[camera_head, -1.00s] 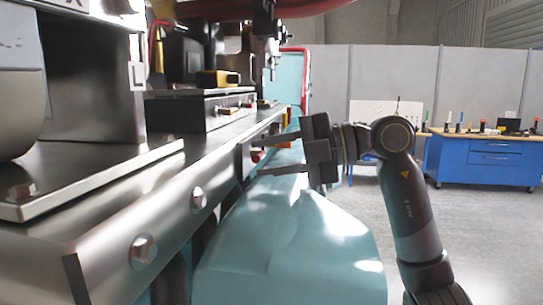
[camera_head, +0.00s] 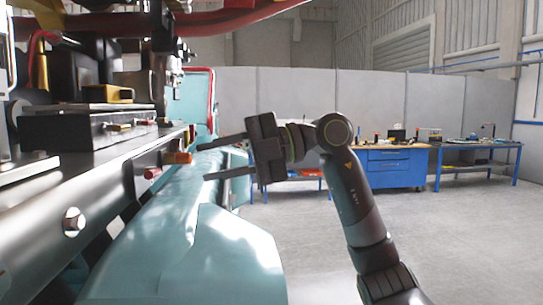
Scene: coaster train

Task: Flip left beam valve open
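A steel beam (camera_head: 60,195) runs along the left, with an orange-red cylinder part (camera_head: 178,157) and a smaller red part (camera_head: 152,173) on its side. These may be the beam valve; I cannot tell which is the left valve or its open or closed state. My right gripper (camera_head: 203,162) is open, its two dark fingers pointing left toward the orange-red part. The fingertips appear just right of it in the picture, with nothing between them. My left gripper is out of view.
A teal machine cover (camera_head: 215,255) lies below the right gripper. Dark machinery (camera_head: 85,130) stands on the beam. A blue workbench (camera_head: 390,168) stands far behind on the right. The grey floor at right is open.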

